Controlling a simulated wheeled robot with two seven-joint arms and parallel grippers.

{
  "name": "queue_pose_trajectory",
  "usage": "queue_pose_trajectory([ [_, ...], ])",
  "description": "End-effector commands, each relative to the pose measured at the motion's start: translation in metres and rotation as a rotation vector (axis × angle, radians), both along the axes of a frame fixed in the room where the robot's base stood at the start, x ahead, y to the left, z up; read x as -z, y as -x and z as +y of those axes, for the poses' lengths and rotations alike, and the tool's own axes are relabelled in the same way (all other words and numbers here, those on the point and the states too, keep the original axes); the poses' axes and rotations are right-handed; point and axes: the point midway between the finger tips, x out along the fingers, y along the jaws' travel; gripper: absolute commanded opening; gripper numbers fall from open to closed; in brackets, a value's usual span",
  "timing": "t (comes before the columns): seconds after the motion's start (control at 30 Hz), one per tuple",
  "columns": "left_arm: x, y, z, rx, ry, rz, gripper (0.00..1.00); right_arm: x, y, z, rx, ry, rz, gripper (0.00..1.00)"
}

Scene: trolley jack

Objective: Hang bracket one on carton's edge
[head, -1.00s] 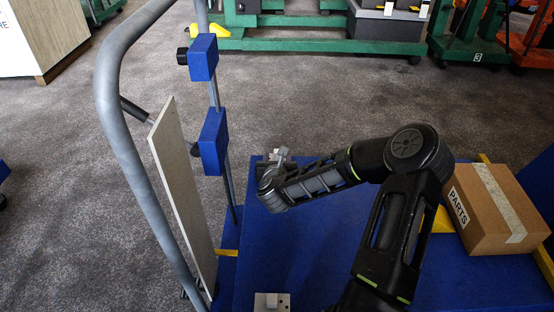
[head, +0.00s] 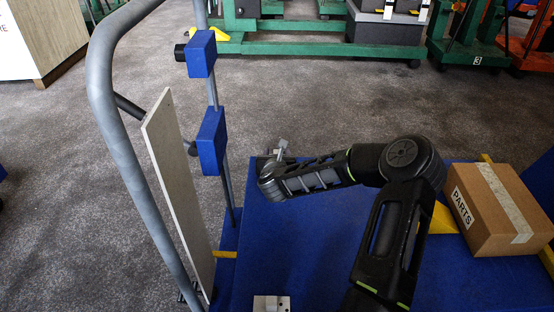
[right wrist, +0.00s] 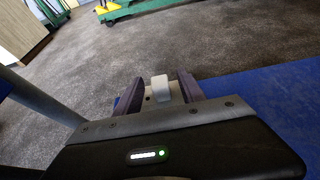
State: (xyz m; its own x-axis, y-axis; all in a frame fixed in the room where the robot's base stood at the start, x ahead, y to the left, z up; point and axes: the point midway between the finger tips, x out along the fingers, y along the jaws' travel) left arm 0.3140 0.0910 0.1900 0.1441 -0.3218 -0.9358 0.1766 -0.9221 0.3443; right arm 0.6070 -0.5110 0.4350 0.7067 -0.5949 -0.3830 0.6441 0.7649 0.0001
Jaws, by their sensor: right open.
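The carton (head: 488,232), a brown box marked PARTS with pale tape, lies on the blue trolley deck at the right in the head view. A small grey metal bracket (head: 282,149) shows just beyond my right wrist, near the deck's far left corner. In the right wrist view a pale bracket (right wrist: 161,88) stands between the two dark fingers of my right gripper (right wrist: 158,92), which is open, with gaps visible. A second grey bracket (head: 271,303) lies at the bottom edge of the head view. I cannot tell which is bracket one. My left gripper is out of view.
The trolley's grey tubular handle (head: 112,130), a pale upright board (head: 180,190) and blue blocks (head: 211,140) on a post stand at the left. The blue deck (head: 320,235) is clear between my arm and the front bracket. Green trolleys (head: 300,47) stand behind.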

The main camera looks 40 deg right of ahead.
Motion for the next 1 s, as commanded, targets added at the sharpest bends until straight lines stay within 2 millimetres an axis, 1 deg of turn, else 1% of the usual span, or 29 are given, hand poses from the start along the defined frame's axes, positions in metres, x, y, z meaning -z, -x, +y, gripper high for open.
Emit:
queue_pose_trajectory([
  [0.3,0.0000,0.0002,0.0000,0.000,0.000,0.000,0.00,-0.0001,0.0002,0.0000,0.000,0.000,0.000,0.46],
  [0.87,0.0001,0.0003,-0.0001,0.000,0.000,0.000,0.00,-0.0001,0.0002,0.0000,0.000,0.000,0.000,0.01],
  [1.0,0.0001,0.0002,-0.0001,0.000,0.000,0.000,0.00,-0.0001,0.0002,0.0000,0.000,0.000,0.000,0.00],
])
